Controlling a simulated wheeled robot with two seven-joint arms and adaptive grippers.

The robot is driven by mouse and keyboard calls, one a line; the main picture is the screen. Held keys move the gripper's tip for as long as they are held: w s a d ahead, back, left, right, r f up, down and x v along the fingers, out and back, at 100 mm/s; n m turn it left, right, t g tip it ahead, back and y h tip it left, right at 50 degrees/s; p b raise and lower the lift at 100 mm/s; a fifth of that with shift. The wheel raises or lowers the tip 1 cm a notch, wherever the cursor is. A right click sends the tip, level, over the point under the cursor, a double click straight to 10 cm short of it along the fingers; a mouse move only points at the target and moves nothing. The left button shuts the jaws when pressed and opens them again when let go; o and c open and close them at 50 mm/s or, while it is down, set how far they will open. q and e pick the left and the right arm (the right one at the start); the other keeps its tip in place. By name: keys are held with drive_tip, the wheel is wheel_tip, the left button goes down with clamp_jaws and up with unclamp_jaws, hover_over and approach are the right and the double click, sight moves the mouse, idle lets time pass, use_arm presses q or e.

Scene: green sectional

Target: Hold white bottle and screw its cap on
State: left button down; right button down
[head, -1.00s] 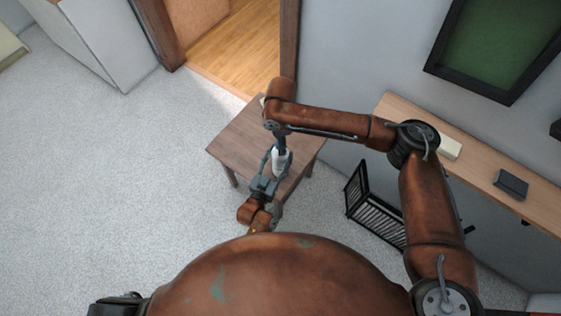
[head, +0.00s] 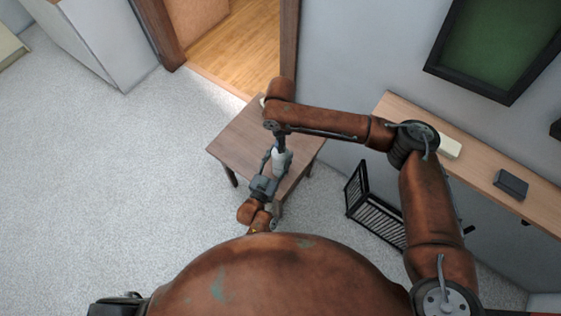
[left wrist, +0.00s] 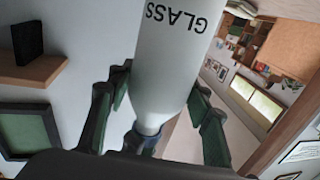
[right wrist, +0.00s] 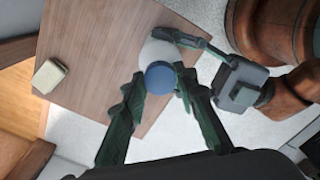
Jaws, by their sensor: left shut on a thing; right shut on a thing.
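A white bottle (head: 278,160) stands upright above the small brown table. My left gripper (head: 270,168) comes from the near side and is shut around its body. In the left wrist view the bottle (left wrist: 168,60) shows the black letters "GLASS" between the left fingers (left wrist: 160,105). A round blue cap (right wrist: 159,77) sits at the bottle's top in the right wrist view. My right gripper (right wrist: 161,90) points down from above and is shut on the cap, a fingertip at each side. The cap's thread and its seating on the neck are hidden.
The brown table (head: 236,139) is mostly bare, with a small cream box (right wrist: 49,75) near an edge. A black rack (head: 373,212) stands to the right, below a wooden wall shelf (head: 476,165). Open carpet (head: 120,190) lies to the left.

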drive_tip(key=c, duration=1.5)
unclamp_jaws()
drive_tip(key=shift+o, duration=0.2)
wheel_tip(320, 180, up, 12)
use_arm(q)
drive_tip(key=c, duration=0.9)
unclamp_jaws()
drive_tip(key=shift+s, duration=0.1)
drive_tip(key=v, duration=1.2)
